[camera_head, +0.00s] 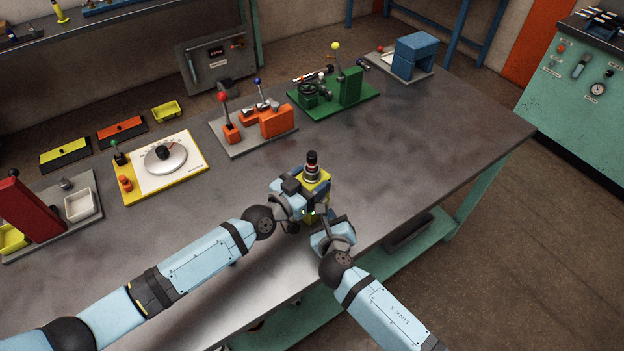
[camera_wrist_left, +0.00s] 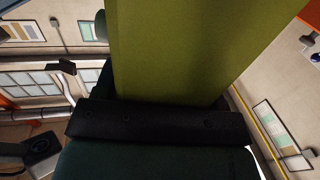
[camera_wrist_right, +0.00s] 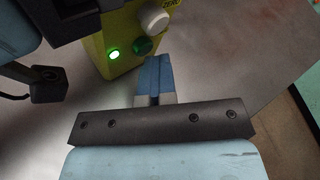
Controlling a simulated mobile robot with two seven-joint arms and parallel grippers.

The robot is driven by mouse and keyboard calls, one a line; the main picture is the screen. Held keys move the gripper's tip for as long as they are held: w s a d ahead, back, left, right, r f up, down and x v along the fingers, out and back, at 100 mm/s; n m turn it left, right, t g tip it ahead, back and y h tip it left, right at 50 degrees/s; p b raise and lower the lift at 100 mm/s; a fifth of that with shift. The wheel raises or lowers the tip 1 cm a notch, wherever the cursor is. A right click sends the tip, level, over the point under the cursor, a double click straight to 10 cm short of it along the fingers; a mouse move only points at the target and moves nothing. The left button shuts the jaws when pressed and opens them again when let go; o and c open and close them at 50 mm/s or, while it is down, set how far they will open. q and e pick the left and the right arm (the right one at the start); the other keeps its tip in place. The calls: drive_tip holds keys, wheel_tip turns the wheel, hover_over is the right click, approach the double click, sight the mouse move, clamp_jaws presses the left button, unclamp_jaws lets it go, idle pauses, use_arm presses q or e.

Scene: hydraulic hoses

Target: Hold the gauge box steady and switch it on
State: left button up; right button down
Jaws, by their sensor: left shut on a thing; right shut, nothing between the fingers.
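The yellow gauge box (camera_head: 318,186) stands near the front edge of the workbench, with a black and silver fitting (camera_head: 311,162) on top. My left gripper (camera_head: 300,188) is shut on the box; its yellow-green side (camera_wrist_left: 190,50) fills the middle of the left wrist view. In the right wrist view the box (camera_wrist_right: 122,22) shows a glowing green lamp (camera_wrist_right: 113,53), a green button (camera_wrist_right: 143,46) and a white knob (camera_wrist_right: 155,19) marked ZERO. My right gripper (camera_wrist_right: 154,66) is shut and empty, its tips right by the green button. I cannot tell whether they touch it.
Along the back of the bench (camera_head: 440,130) stand a yellow dial board (camera_head: 190,180), an orange fixture (camera_head: 277,121), a green fixture (camera_head: 350,88) and a blue block (camera_head: 415,55). The bench to the right of the box is clear.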

use_arm(q)
drive_tip(key=shift+s+d, duration=0.15)
drive_tip(key=shift+d, duration=0.05)
use_arm(e)
drive_tip(key=shift+r, duration=0.1)
drive_tip(key=shift+s+d, duration=0.3)
use_arm(q)
drive_tip(key=shift+a, duration=0.1)
use_arm(e)
drive_tip(key=shift+s+d, duration=2.15)
drive_tip(key=shift+d, duration=0.05)
use_arm(q)
drive_tip(key=o, duration=1.2)
